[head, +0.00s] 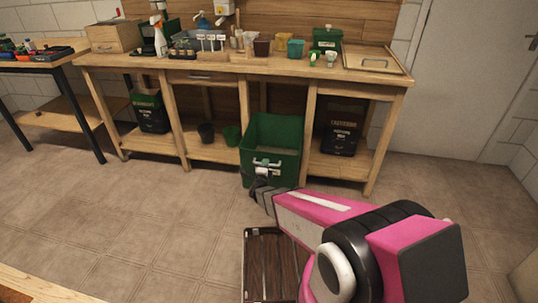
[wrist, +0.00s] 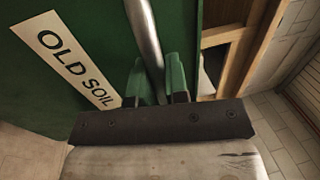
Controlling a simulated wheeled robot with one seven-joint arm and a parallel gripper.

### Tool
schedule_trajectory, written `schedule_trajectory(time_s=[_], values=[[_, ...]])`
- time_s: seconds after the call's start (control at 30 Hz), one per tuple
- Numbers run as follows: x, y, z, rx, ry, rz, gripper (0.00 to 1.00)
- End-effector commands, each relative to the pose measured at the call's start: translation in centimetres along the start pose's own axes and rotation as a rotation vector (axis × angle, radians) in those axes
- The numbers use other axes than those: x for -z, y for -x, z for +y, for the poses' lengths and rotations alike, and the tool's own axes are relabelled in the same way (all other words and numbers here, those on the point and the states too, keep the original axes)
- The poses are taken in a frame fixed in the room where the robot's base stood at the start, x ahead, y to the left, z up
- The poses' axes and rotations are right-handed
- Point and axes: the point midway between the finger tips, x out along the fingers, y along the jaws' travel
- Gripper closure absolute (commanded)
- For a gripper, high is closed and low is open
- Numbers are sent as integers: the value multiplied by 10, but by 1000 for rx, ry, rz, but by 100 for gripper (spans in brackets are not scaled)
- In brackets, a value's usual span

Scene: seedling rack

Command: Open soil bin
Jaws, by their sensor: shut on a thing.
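The soil bin (head: 285,150) is a green box in a bay under the wooden bench in the head view. Its top is open and shows a dark green inside. A metal bar handle (head: 267,162) crosses its front, with a white label below it. In the wrist view the green front (wrist: 95,30) fills the left, and its white label (wrist: 65,60) reads "OLD SOIL". My gripper (wrist: 156,78) is shut on the metal handle (wrist: 147,35), one green finger on each side. In the head view my arm reaches the bin's front from the lower right, partly hiding its lower front.
A black bag (head: 341,128) stands on the shelf right of the bin, and another bag (head: 150,111) at the left. Small dark and green pots stand left of the bin. The bench top (head: 215,63) holds several pots and bottles. The tiled floor (head: 150,225) in front is mostly clear.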

Motion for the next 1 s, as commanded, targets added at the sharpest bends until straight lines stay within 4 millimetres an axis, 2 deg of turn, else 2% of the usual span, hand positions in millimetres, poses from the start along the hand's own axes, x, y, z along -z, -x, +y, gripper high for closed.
schedule_trajectory(time_s=[0.03,0.1,0.3,0.5,0.83,0.87,0.9,0.93,1.0], values=[[1,16,-4,-2,1,-2,100],[1,29,-7,-2,1,-2,100],[0,56,-11,-2,1,-1,100],[0,66,-12,-1,0,0,100],[-1,66,-12,0,-1,1,100],[-1,66,-12,0,-1,1,82],[-1,66,-12,0,-1,0,69],[-1,66,-12,0,-1,0,61],[0,66,-12,0,0,0,61]])
